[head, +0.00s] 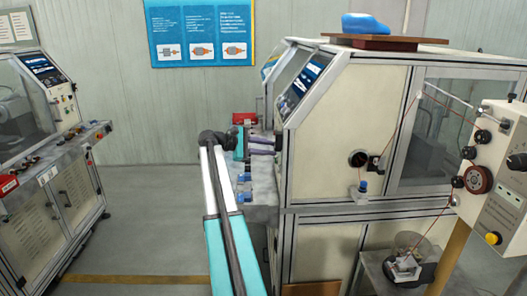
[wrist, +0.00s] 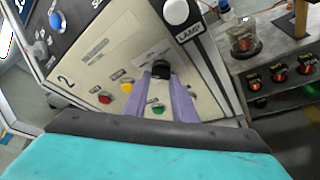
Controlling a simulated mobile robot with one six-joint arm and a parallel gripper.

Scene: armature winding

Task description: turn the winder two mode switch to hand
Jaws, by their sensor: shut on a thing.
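In the wrist view, the panel marked "2" (wrist: 120,60) fills the middle. A black knob (wrist: 160,68), which looks like the mode switch, sits between the tips of my purple gripper fingers (wrist: 161,80). My gripper is shut on this knob. The fingers cover its sides, and I cannot read its labels or tell which way it points. In the head view, my gripper (head: 262,146) reaches the left side of the large cream machine (head: 345,120); the knob is hidden there.
A red button (wrist: 104,98), a yellow one (wrist: 127,86) and a green one (wrist: 158,109) lie close to the fingers. A white knob (wrist: 176,11) by the word LAMP is above. Another machine (head: 40,140) stands at the left, with free floor (head: 150,200) between.

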